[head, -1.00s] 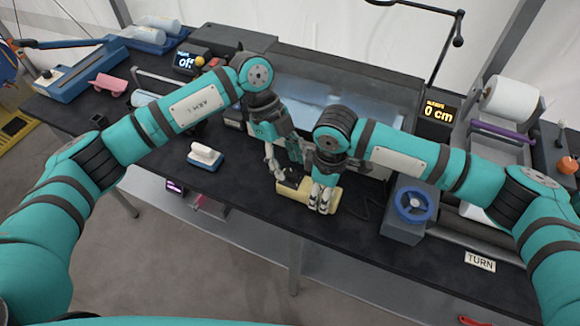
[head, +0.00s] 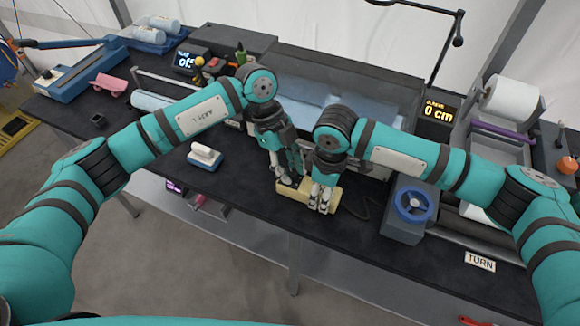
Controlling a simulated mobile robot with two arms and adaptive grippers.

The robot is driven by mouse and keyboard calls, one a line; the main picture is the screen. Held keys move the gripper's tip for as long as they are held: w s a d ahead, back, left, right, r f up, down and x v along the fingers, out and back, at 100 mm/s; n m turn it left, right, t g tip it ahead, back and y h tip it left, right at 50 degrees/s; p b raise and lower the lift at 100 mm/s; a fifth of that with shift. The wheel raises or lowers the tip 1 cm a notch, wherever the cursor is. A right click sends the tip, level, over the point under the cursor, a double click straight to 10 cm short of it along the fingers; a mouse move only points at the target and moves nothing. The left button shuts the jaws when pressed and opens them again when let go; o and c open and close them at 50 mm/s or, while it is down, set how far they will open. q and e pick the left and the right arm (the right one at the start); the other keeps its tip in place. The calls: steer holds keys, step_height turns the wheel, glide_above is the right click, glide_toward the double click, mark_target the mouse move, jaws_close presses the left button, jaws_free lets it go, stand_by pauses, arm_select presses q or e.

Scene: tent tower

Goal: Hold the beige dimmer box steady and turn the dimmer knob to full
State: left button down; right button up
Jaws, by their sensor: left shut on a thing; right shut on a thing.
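The beige dimmer box (head: 299,193) lies near the front edge of the dark bench, in the middle of the head view. Its dark knob (head: 288,186) is on the left part of the box and is mostly hidden by my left gripper. My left gripper (head: 284,179) points down from above and is shut on the knob. My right gripper (head: 320,204) is shut on the right part of the box, with its fingers hiding much of that end. The knob's pointer and marks are too small to read.
A white and blue block (head: 205,156) sits left of the box. A blue handwheel (head: 414,203) on a grey housing stands to the right. A clear-walled tank (head: 350,95) is behind my grippers. A dark cable lies right of the box.

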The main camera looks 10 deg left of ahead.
arm_select(q)
steer(key=m+g+y, duration=0.1)
steer(key=m, duration=0.3)
steer(key=shift+w+m, duration=0.1)
steer(key=shift+m, duration=0.2)
steer(key=c, duration=1.1)
jaws_free()
steer(key=v, duration=1.2)
steer(key=shift+d, duration=0.25)
